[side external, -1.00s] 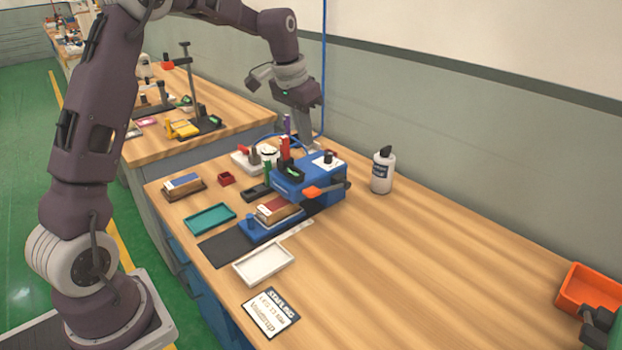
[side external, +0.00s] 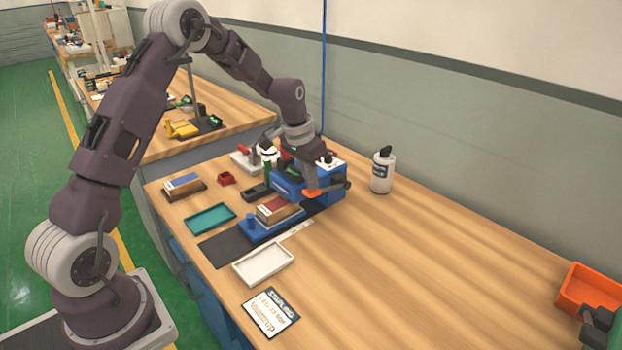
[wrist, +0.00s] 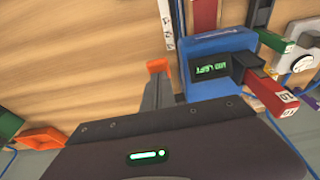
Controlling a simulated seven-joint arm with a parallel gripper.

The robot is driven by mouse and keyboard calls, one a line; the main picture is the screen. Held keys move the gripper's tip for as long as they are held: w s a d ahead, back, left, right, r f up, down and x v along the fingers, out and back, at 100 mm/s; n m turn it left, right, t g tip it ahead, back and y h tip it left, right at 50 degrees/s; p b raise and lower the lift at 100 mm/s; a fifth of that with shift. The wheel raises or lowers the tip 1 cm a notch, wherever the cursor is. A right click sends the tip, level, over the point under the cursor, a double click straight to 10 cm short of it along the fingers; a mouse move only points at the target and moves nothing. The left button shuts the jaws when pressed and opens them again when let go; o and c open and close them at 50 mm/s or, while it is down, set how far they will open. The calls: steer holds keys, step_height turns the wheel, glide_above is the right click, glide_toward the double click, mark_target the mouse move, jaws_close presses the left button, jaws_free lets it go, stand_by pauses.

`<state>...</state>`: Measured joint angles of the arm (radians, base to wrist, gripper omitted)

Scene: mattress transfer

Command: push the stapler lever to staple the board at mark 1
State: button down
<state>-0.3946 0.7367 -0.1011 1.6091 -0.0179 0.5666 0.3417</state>
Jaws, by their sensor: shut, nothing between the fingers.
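The blue stapler (side external: 288,187) stands on the bench; in the wrist view its blue body (wrist: 207,50) is right of my fingers. Its orange lever tip (side external: 313,193) sticks out at the front right. My gripper (side external: 311,186) is shut and empty, pointing down with its fingertips at the lever. In the wrist view the closed fingers (wrist: 157,84) partly cover the orange lever tip (wrist: 158,66); whether they touch it cannot be told. The reddish-brown board (side external: 277,208) lies on the blue carriage (side external: 262,232) before the stapler. Mark 1 cannot be made out.
A small display with green text (wrist: 209,67) sits on the stapler. A white bottle (side external: 382,172) stands right of it. A teal tray (side external: 209,218), a white tray (side external: 264,265) and a sign card (side external: 270,312) lie nearer. The bench's right side is clear up to an orange bin (side external: 588,290).

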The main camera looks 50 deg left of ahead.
step_height(320, 180, down, 6)
steer(key=s, duration=0.2)
steer(key=shift+f, duration=0.1)
stand_by(0.3)
steer(key=s+r, duration=0.7)
steer(key=r, duration=0.5)
